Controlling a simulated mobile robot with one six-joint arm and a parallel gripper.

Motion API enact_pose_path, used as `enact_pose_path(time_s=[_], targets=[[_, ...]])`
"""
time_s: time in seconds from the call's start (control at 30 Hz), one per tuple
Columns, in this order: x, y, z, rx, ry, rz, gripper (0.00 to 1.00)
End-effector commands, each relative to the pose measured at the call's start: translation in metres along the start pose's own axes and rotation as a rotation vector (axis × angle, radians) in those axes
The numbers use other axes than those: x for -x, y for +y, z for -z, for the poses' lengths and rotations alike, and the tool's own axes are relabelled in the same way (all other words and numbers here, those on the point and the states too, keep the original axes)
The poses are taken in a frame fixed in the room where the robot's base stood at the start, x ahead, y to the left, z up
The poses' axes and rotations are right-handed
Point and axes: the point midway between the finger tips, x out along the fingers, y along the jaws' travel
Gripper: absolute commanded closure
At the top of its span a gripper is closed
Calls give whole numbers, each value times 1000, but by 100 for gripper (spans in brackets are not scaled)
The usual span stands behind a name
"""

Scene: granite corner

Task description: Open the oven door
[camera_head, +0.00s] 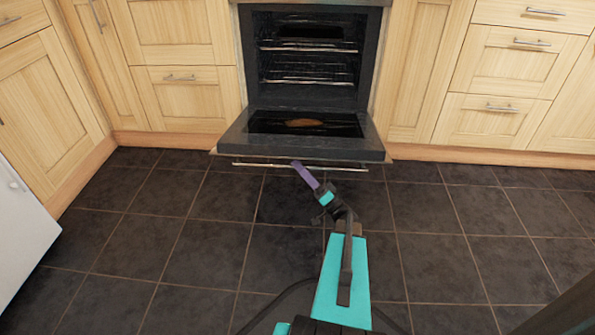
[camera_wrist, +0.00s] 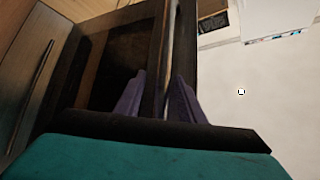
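The oven door (camera_head: 374,150) is folded down, lying close to level in front of the dark oven cavity (camera_head: 306,55). Its metal handle bar (camera_head: 260,165) runs along the front edge. My gripper (camera_head: 298,164), with purple fingers, is at this bar near the middle of the door. In the wrist view, the two fingers of my gripper (camera_wrist: 158,82) stand apart with the handle bar (camera_wrist: 171,45) between them. The bar lies nearer the right finger, and a gap shows on the left, so the fingers look open around it.
Wire racks (camera_head: 308,81) are inside the oven. Wooden cabinets and drawers (camera_head: 180,95) flank it on the left, with more drawers (camera_head: 495,105) on the right. A white appliance (camera_head: 20,225) stands at the left edge. The dark tiled floor (camera_head: 180,260) is clear around my arm.

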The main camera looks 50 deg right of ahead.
Motion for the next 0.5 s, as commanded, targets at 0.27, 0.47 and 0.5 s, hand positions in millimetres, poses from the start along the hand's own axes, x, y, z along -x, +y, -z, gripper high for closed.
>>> enact_pose_path(time_s=[0.27,0.47,0.5], targets=[[4,-1,0,1,-2,1,64],[19,-1,1,1,-1,0,64],[24,-1,1,1,0,0,64]])
